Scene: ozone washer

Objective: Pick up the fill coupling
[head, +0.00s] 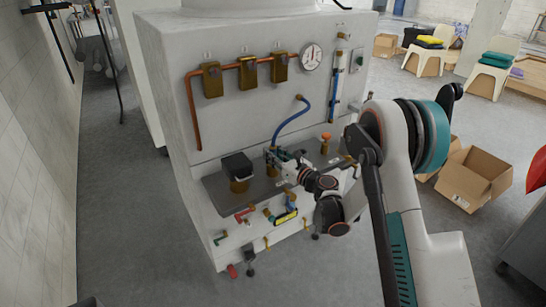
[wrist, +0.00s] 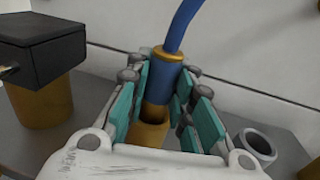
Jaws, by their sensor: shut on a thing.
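The fill coupling (wrist: 164,78) is a blue cylinder with a brass collar on top, at the end of a blue hose (wrist: 183,22). The hose also shows in the head view (head: 291,117), curving down from a fitting on the machine's front panel. My gripper (wrist: 164,72) has its teal pads on both sides of the coupling and is shut on it. In the head view my gripper (head: 274,156) is at the lower end of the hose, above the grey shelf. A brass cup-like part (wrist: 150,130) shows just below the coupling; whether they touch is unclear.
A black-topped brass part (head: 237,166) stands left of my gripper on the shelf (head: 213,187). A grey ring (wrist: 258,143) lies to the right. An orange-topped brass fitting (head: 325,142) stands further right. Valves and pipes line the front below.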

